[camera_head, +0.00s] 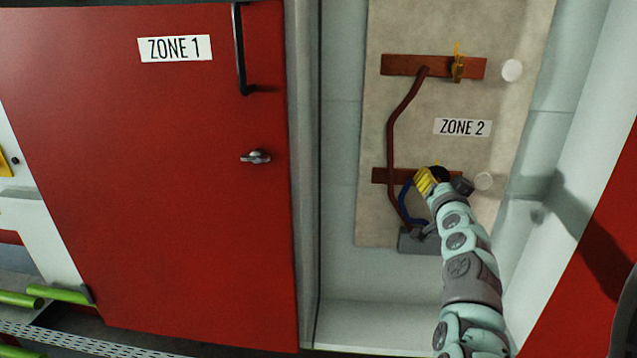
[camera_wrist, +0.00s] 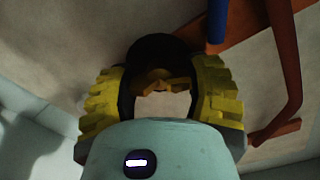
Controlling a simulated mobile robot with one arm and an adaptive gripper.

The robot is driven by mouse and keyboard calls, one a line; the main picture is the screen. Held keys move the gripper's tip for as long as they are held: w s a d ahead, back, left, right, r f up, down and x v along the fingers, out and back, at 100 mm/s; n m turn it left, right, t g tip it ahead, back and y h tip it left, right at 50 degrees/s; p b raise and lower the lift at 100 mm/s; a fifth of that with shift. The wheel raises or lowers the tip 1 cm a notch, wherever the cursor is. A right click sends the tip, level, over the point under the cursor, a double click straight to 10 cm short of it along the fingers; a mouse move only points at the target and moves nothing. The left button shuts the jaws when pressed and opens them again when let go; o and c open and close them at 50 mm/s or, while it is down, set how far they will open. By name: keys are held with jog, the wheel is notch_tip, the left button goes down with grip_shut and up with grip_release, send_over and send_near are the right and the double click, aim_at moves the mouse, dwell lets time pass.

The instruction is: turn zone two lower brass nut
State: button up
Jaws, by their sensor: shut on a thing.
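The zone two lower brass nut shows in the wrist view as a small brass piece (camera_wrist: 160,80) between the yellow ribbed fingers. My gripper (camera_wrist: 158,95) is shut on it. In the head view my gripper (camera_head: 432,180) is at the lower copper bar (camera_head: 385,175), below the ZONE 2 label (camera_head: 462,127), and hides most of the nut. A dark round shape (camera_wrist: 155,48) lies just beyond the brass piece in the wrist view. I cannot tell how far the nut is turned.
An upper copper bar (camera_head: 400,65) carries another brass nut (camera_head: 457,68). A dark red cable (camera_head: 391,130) and a blue cable (camera_head: 405,200) run left of my gripper. The red ZONE 1 door (camera_head: 150,180) is closed at left. The cabinet's right wall (camera_head: 580,140) is near my arm.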

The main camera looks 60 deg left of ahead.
jog(key=m, duration=0.6)
jog(key=shift+w+d+m+b, duration=0.1)
jog(key=shift+m+b, duration=0.2)
jog(key=shift+b, duration=0.05)
jog(key=m, duration=0.5)
jog(key=shift+m, duration=0.3)
jog(key=o, duration=1.2)
jog(key=shift+f, duration=0.1)
jog(key=v, duration=1.2)
